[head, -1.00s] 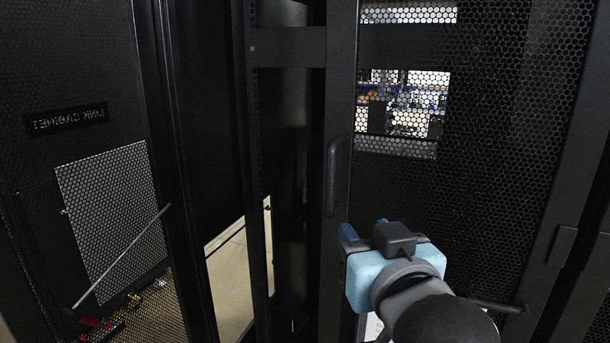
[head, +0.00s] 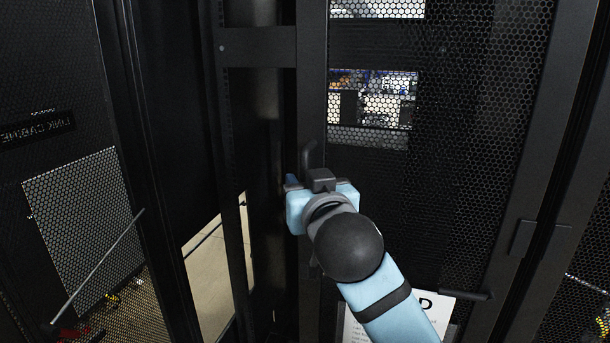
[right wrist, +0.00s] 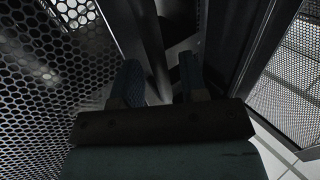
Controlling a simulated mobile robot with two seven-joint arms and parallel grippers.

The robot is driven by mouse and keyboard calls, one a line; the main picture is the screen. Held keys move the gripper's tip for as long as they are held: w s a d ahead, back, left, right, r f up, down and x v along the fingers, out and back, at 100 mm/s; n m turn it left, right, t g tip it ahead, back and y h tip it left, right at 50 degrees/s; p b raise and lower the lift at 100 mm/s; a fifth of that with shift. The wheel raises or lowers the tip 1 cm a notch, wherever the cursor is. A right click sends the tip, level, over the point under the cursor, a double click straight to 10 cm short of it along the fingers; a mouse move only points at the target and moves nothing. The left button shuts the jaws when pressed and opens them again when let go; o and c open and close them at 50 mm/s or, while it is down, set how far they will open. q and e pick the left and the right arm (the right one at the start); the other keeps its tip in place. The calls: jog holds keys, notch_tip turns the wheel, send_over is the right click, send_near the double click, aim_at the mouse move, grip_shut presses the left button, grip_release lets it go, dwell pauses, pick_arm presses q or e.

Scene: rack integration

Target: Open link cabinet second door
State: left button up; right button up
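The second door (head: 450,150) is a black mesh panel in a dark frame on the right of the head view. Its dark handle (head: 309,158) stands on its left edge. My right gripper (head: 298,183) is at the lower part of this handle, and its body hides the handle's lower end. In the right wrist view its two blue fingers stand apart with a gap (right wrist: 160,75) between them. A dark door edge (right wrist: 150,45) runs toward this gap; whether a finger touches it I cannot tell. My left gripper is not in view.
The other door (head: 60,80), with a mirrored link cabinet label (head: 36,130), stands swung out at the left. A dark opening with pale floor (head: 215,275) lies between the doors. A white paper sign (head: 432,303) is low on the right door.

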jog(key=shift+w+a, duration=0.15)
jog(key=shift+w, duration=0.4)
grip_shut()
